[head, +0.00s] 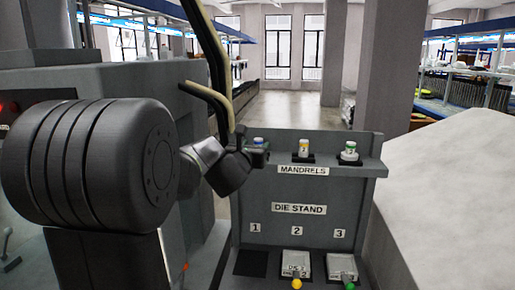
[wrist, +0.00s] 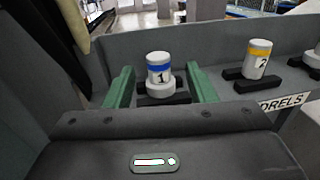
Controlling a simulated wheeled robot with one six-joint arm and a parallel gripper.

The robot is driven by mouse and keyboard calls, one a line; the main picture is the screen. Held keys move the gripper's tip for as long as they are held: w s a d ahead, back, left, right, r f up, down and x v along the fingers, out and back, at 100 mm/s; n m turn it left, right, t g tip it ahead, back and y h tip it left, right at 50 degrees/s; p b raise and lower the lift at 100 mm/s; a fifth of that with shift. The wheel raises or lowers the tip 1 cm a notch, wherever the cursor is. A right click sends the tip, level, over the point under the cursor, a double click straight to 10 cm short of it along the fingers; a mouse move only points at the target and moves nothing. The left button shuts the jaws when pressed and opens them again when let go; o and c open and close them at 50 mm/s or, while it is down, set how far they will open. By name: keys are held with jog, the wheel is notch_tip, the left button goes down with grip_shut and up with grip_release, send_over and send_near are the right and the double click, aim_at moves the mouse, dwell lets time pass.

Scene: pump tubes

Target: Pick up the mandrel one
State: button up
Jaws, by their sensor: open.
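Mandrel one (wrist: 160,76) is a white upright cylinder with a blue band and the number 1. It stands in a dark holder (wrist: 163,97) on the shelf. In the head view, only the blue and white top of mandrel one (head: 258,141) shows, its lower part hidden behind my wrist. My gripper (wrist: 159,84) is open, with one green finger on each side of mandrel one. Gaps show between the fingers and the cylinder in the wrist view. I cannot tell how far the fingertips reach along it. The fingers are not distinct in the head view.
Mandrel two (head: 303,147), with a yellow band, and a green-banded mandrel (head: 349,151) stand to the right on the same shelf. Below is the die stand (head: 298,209); dies sit at places 2 (head: 297,265) and 3 (head: 341,268), and place 1 (head: 251,263) is empty.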

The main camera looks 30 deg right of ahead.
aim_at(257, 142)
jog(key=p+x, duration=0.2)
jog(key=x, duration=0.2)
jog(key=shift+w+a+r, duration=0.1)
jog(key=shift+r, duration=0.05)
jog(key=shift+w+d, duration=0.25)
jog(key=shift+d, duration=0.15)
grip_shut()
